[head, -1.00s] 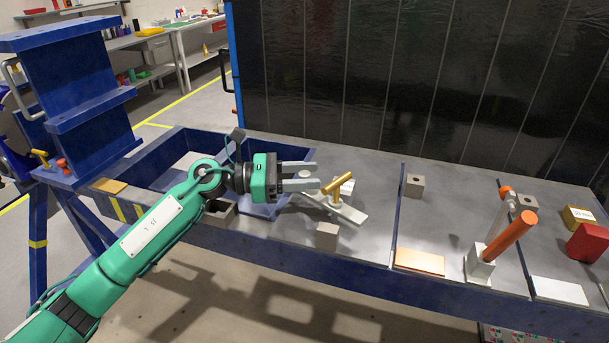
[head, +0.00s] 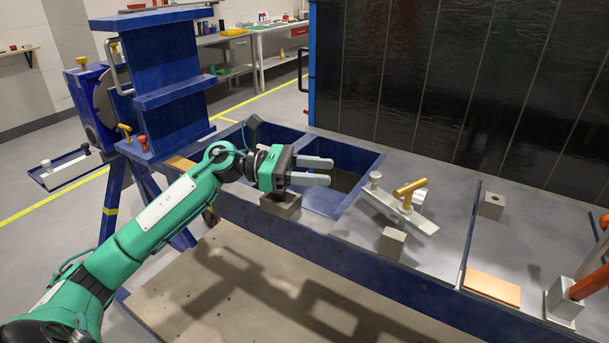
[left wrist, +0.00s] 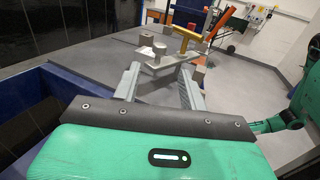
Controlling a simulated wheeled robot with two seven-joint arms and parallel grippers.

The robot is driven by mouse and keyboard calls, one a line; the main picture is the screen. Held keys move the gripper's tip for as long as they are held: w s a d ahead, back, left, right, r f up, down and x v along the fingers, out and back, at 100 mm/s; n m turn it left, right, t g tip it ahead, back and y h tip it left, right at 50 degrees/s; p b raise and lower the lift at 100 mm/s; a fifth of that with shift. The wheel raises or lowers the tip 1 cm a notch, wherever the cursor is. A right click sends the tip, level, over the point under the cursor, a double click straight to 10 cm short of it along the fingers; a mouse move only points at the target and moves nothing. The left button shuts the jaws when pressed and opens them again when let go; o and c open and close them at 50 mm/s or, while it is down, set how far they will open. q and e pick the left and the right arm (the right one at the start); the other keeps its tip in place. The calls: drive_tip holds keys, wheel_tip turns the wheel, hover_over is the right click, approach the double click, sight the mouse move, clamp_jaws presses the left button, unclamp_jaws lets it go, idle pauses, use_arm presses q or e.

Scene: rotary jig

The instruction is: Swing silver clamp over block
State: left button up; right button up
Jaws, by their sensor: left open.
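The silver clamp (head: 384,204) is a flat bar with a round silver knob (head: 376,178) at one end and a gold handle (head: 411,187) standing on it. It lies slantwise on the grey bench top. A grey block (head: 392,243) stands just in front of the bar, apart from it in the picture. My left gripper (head: 331,171) is open and empty, left of the knob, over the blue-framed opening. In the left wrist view the clamp (left wrist: 160,62) shows ahead of and between the open fingers (left wrist: 160,72). My right gripper is out of view.
Another grey block (head: 281,204) sits below my left gripper. A holed block (head: 491,205) and a copper plate (head: 491,289) lie to the right, with an orange-handled clamp (head: 590,284) beyond. A blue frame (head: 168,80) rises at left. A dark panel (head: 450,80) stands behind.

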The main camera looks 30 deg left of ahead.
use_arm(q)
drive_tip(key=shift+v, duration=1.3)
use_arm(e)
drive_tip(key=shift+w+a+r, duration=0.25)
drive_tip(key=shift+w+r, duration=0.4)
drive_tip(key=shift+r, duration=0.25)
